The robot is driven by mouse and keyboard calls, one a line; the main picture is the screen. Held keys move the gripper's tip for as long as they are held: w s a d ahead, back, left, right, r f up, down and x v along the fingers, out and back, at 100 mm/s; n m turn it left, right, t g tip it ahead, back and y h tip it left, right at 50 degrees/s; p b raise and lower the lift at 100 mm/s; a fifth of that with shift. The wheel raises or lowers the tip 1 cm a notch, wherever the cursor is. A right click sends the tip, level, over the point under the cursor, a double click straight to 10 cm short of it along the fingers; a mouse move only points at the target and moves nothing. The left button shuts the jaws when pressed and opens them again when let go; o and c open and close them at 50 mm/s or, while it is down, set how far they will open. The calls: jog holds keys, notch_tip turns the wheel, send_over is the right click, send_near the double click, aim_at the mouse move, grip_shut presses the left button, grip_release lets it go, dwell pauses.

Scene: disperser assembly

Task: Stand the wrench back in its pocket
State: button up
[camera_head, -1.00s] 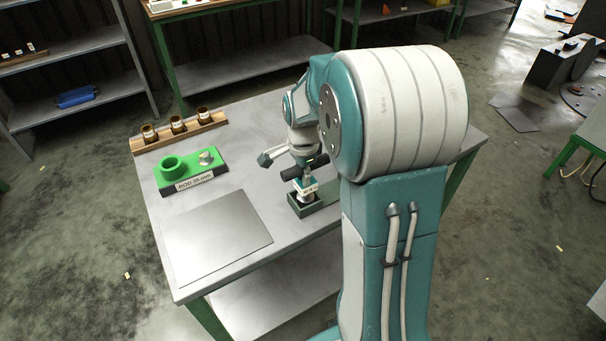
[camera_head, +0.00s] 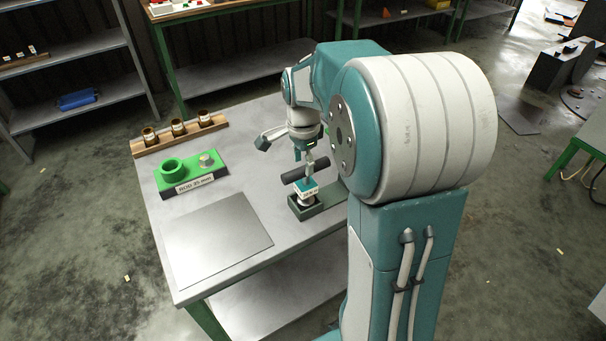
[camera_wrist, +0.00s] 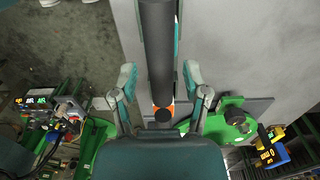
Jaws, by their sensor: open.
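The wrench (camera_head: 305,172) shows as a black crossbar above a small labelled teal-and-white block (camera_head: 306,192). That block is at the dark green holder (camera_head: 325,200) on the table. The wrench seems to stand upright there; its lower end is hidden, so I cannot tell how deep it sits. My gripper (camera_head: 309,157) is just above the crossbar, pointing down. In the wrist view, the black bar (camera_wrist: 157,45) runs between the two spread fingers of my gripper (camera_wrist: 158,82), with a gap on each side. My gripper is open and holds nothing.
A green fixture with a ring (camera_head: 172,168) stands on the table at the left. Behind it is a wooden rack (camera_head: 180,138) with several brown cups. A flat grey plate (camera_head: 217,238) lies at the front left.

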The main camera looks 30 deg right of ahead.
notch_tip(320, 180, up, 6)
jog(key=shift+r, duration=0.2)
jog(key=s+a+r+n+t, duration=0.1)
jog(key=s+a+n+t, duration=0.1)
jog(key=s+a+n, duration=0.4)
jog(key=s+a+r+n+t, duration=0.1)
jog(key=s+a+n+t, duration=0.2)
jog(key=s+a+n, duration=0.3)
jog(key=s+n, duration=0.5)
jog(key=s, duration=0.2)
jog(key=shift+r+n+t, duration=0.25)
jog(key=shift+n+t, duration=0.05)
jog(key=shift+a, duration=0.1)
